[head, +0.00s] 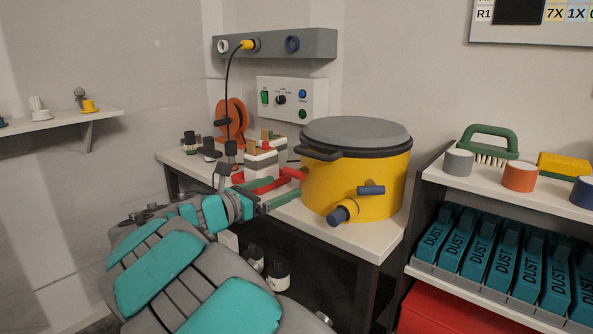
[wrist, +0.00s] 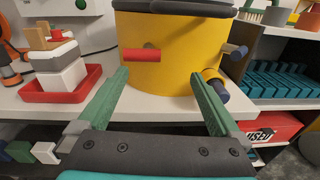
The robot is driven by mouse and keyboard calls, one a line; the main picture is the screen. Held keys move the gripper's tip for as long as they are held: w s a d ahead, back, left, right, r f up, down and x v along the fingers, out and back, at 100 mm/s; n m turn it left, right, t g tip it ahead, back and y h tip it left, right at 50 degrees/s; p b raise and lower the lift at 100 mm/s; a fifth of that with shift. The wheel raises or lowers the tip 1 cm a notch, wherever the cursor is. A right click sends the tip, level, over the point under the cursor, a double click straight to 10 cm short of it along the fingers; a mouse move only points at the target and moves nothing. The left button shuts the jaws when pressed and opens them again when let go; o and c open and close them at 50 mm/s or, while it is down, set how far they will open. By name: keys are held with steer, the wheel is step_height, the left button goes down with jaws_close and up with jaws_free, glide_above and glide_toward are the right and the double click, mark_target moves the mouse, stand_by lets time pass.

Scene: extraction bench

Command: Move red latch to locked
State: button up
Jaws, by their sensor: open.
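The red latch (wrist: 147,55) is a short red bar lying level across a small brown peg on the side of the yellow drum (wrist: 183,40). It also shows at the drum's left side in the head view (head: 293,174). My gripper (wrist: 158,76) is open and empty, with its two green fingers pointing at the drum. In the wrist view the latch appears just beyond and between the fingertips, nearer the left one. I see no contact, though the exact gap is hard to tell. In the head view my gripper (head: 283,190) is beside the drum's lower left.
A blue handle (head: 371,190) and a blue-tipped yellow spout (head: 343,212) stick out of the drum. A red tray (wrist: 65,93) with stacked white blocks stands on the left of the bench. A shelf of teal dust bins (head: 503,250) is at the right.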

mark_target(290, 174)
steer(key=shift+n+t+y, duration=0.3)
steer(key=shift+n+t, duration=0.2)
steer(key=w, duration=0.2)
steer(key=w+d, duration=0.1)
steer(key=w, duration=0.1)
steer(key=w+d, duration=0.1)
steer(key=w, duration=0.2)
steer(key=shift+w+d+r, duration=0.1)
steer(key=shift+d+r, duration=0.05)
steer(key=shift+d, duration=0.1)
steer(key=c, duration=1.3)
